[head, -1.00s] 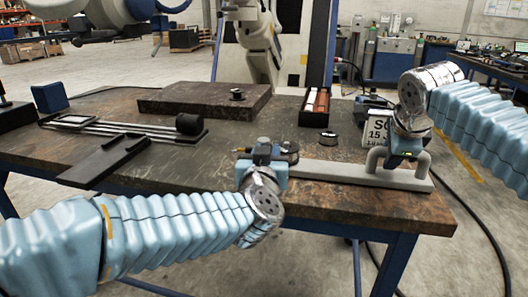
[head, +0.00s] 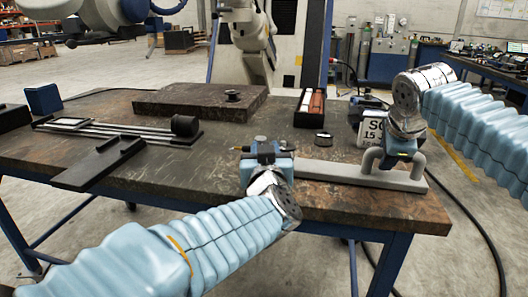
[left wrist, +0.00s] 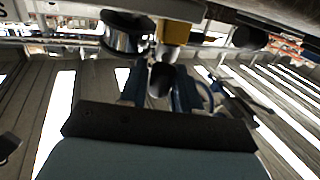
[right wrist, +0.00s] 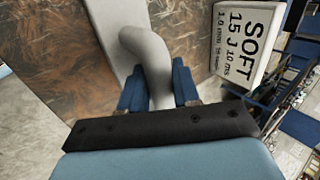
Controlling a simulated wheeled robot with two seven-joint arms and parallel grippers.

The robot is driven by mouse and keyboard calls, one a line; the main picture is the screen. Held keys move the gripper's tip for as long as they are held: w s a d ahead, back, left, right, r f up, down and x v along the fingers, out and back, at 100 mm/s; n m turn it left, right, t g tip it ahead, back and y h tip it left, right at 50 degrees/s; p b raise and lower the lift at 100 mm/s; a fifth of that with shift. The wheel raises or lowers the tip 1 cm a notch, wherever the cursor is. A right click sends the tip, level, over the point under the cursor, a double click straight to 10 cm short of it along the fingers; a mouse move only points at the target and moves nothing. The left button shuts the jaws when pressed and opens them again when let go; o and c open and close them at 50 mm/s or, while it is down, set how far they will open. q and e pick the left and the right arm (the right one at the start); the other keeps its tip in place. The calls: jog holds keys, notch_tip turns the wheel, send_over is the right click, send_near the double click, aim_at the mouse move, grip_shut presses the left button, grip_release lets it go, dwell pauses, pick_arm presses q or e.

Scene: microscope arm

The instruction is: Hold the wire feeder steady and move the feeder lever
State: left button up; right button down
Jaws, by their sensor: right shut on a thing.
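The wire feeder (head: 330,170) has a long light grey base along the front of the workbench and a grey arched handle (head: 420,164) at its right end. My right gripper (head: 382,158) is shut on that handle, whose grey tube also shows between the blue fingers in the right wrist view (right wrist: 157,82). My left gripper (head: 265,153) is at the feeder's left end, partly hiding the mechanism there. In the left wrist view its blue fingers stand apart, with a dark rounded lever end (left wrist: 161,80) between them, below a yellow part (left wrist: 174,31). Contact with the lever cannot be told.
A white box marked SOFT (head: 372,128) stands just behind the handle. A small dark round piece (head: 323,138) and a black tray with coloured bars (head: 309,108) lie behind the feeder. A dark slab (head: 200,101) lies farther back. The bench's front edge runs close to the feeder.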

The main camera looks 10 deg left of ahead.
pick_arm(q)
jog(key=shift+o, duration=0.6)
jog(key=shift+d, duration=0.15)
jog(key=shift+a, duration=0.25)
